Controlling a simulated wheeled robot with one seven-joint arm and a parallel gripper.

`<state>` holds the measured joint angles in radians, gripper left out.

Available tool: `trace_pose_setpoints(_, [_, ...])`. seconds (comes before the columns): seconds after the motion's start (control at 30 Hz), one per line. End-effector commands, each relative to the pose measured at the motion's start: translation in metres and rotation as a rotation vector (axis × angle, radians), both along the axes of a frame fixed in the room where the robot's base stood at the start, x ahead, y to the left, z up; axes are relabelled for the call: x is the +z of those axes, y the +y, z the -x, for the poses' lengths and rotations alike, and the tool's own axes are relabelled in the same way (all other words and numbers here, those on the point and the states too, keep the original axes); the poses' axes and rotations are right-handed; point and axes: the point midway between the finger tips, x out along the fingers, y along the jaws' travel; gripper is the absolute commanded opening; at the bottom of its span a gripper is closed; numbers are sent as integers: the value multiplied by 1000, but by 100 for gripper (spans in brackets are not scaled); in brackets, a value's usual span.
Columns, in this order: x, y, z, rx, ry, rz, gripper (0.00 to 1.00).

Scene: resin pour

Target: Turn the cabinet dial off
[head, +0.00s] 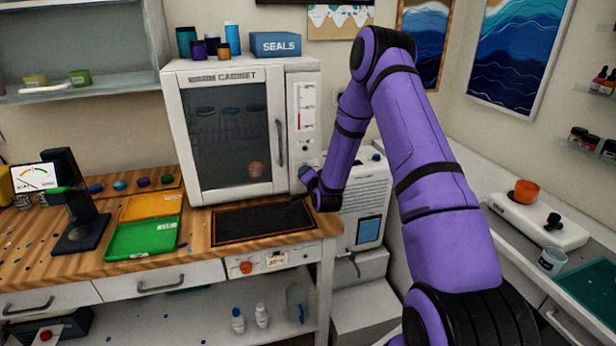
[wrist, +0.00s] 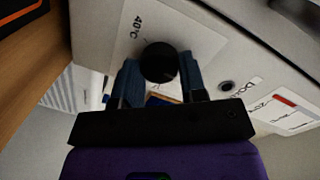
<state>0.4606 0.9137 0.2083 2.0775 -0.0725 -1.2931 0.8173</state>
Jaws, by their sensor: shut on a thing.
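The warm cabinet (head: 187,150) stands on the wooden bench, its glass door closed. In the wrist view its black round dial (wrist: 159,62) sits on a pale plate marked 40°C. My gripper (wrist: 160,75) has its two blue-grey fingers on either side of the dial and is shut on it. In the head view my gripper (head: 303,174) is at the lower part of the cabinet's right-hand panel, and the dial is hidden there behind my gripper and arm. I cannot tell the dial's exact pointer direction.
A dark mat (head: 262,224) lies on the bench before the cabinet, with a green tray (head: 143,238) to its left. The cabinet's door handle (head: 280,143) is left of my gripper. A white unit (head: 366,200) stands close at the right.

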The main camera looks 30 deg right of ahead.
Motion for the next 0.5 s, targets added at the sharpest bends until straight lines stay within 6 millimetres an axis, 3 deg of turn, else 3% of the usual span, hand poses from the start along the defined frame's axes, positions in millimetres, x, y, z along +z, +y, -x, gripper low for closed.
trace_pose_setpoints(0.2, [-2, 1, 1, 1, 4, -1, 15])
trace_pose_setpoints(0.23, [-2, 1, 1, 1, 4, -1, 41])
trace_pose_setpoints(0.33, [-1, 0, 1, 1, 4, -1, 64])
trace_pose_setpoints(0.5, [-1, 0, 0, 0, 2, -2, 64])
